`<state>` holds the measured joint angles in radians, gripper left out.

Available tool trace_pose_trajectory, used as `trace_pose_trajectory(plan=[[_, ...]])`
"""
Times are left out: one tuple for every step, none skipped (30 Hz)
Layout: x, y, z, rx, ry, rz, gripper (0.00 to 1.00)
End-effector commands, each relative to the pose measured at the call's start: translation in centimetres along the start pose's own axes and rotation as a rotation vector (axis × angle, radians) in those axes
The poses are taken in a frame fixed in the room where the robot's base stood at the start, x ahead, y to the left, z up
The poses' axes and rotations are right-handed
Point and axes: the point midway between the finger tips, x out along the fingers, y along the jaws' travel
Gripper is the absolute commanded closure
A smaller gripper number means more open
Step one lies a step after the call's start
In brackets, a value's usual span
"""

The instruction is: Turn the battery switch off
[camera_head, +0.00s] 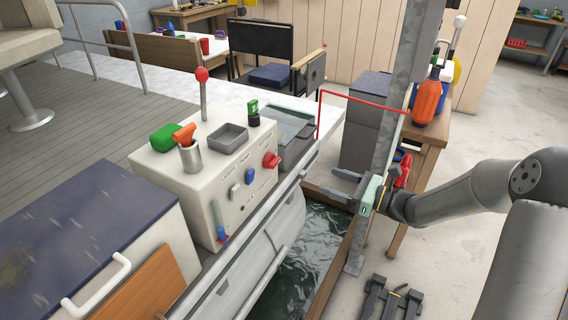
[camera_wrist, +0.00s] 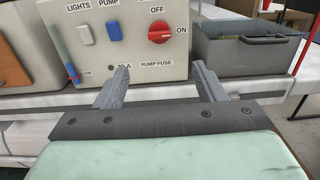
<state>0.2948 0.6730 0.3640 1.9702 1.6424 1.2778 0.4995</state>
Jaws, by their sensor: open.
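The battery switch is a red rotary knob (camera_head: 271,160) on the front of the white console (camera_head: 188,200). In the wrist view the red knob (camera_wrist: 160,33) has OFF printed above it and ON to its right; its handle lies roughly level, towards ON. My gripper (camera_head: 320,180) is open and empty in front of the console, to the right of the knob in the head view. In the wrist view the gripper's fingers (camera_wrist: 160,67) are spread below the knob and do not touch it.
A grey tray box (camera_wrist: 240,50) stands right of the console. A red-knobbed lever (camera_head: 202,90) rises from the console top. Open water (camera_head: 318,240) lies below my gripper.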

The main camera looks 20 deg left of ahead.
Motion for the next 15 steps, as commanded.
trace_pose_trajectory(plan=[[1.0,0.1,0.1,0.000,-0.001,0.004,0.36],[1.6,0.2,0.1,0.000,-0.001,0.006,0.36],[2.4,0.2,0.0,-0.001,0.000,0.006,0.36],[3.0,0.1,0.1,-0.001,0.000,0.005,0.36],[3.7,0.2,0.0,-0.001,0.000,0.006,0.36],[4.6,0.2,0.0,-0.001,0.001,0.006,0.36],[5.3,0.2,0.0,-0.001,0.001,0.006,0.36],[6.0,0.2,0.1,-0.002,0.000,0.006,0.36],[6.8,0.2,0.0,-0.001,0.002,0.006,0.36],[7.5,0.2,0.0,0.000,0.001,0.006,0.36],[8.2,0.2,0.0,-0.001,0.001,0.006,0.36],[9.1,0.2,0.0,-0.002,0.001,0.007,0.36],[9.7,0.2,0.0,-0.001,0.001,0.006,0.36],[10.3,0.2,0.0,-0.001,0.001,0.006,0.36],[11.2,0.2,0.0,-0.002,0.001,0.006,0.36]])
